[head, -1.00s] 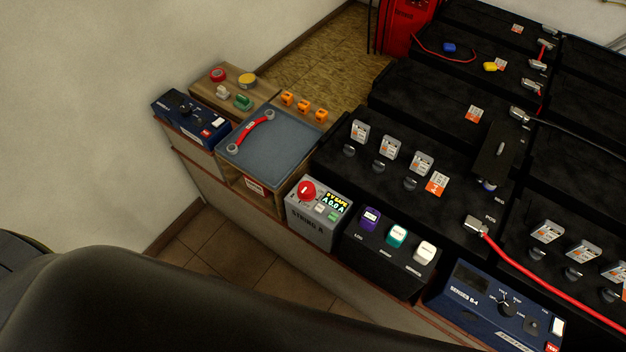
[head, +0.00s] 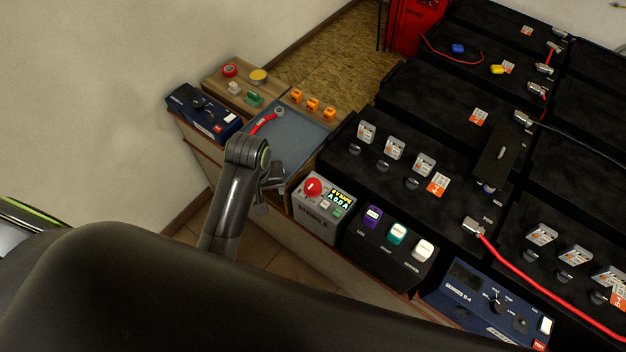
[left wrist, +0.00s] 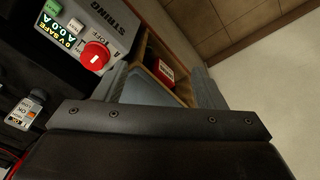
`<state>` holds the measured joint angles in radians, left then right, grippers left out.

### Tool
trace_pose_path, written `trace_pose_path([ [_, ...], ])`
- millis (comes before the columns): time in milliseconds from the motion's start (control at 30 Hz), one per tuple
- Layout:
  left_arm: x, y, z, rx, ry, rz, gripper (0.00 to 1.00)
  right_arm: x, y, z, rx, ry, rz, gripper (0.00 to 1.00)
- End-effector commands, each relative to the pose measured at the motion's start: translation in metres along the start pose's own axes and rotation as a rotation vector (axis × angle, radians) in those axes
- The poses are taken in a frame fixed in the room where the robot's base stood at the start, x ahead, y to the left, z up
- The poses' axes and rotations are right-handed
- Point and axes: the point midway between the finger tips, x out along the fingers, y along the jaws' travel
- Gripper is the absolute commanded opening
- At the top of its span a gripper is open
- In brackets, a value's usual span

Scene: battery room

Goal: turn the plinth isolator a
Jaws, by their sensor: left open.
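The isolator for string A is a grey box (head: 318,226) with a round red knob (head: 312,187), a small lit display (head: 341,197) and small buttons. It stands on the plinth in the middle of the head view. In the left wrist view its red knob (left wrist: 95,55) shows at upper left, with a white mark on its face and "OFF" lettering beside it. My left gripper (head: 270,190) is open and empty, just left of the box and apart from the knob. Its open fingers (left wrist: 160,86) show in the left wrist view. My right gripper is not in view.
A blue-grey mat (head: 300,138) with a red-handled strap (head: 265,122) lies behind my left gripper. A black box with purple, teal and white switches (head: 388,250) stands right of the isolator. Black batteries (head: 420,130) fill the right. Floor is free at the front left.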

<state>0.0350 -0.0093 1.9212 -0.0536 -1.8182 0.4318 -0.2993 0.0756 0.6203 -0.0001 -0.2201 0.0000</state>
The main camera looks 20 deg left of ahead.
Motion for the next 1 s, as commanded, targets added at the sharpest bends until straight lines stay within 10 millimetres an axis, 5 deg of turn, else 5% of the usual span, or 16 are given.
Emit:
trace_pose_path([
  [200, -0.019, 0.078, -0.049, -0.112, -0.087, -0.015, 0.64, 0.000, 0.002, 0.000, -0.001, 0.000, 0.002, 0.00],
  [400, -0.041, 0.122, -0.071, -0.172, -0.131, -0.050, 0.64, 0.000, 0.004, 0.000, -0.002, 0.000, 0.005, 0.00],
  [667, -0.038, 0.134, -0.075, -0.192, -0.145, -0.066, 0.64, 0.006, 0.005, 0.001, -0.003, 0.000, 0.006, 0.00],
  [1000, 0.025, 0.130, -0.065, -0.191, -0.147, -0.067, 0.64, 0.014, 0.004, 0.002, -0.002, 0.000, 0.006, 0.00],
])
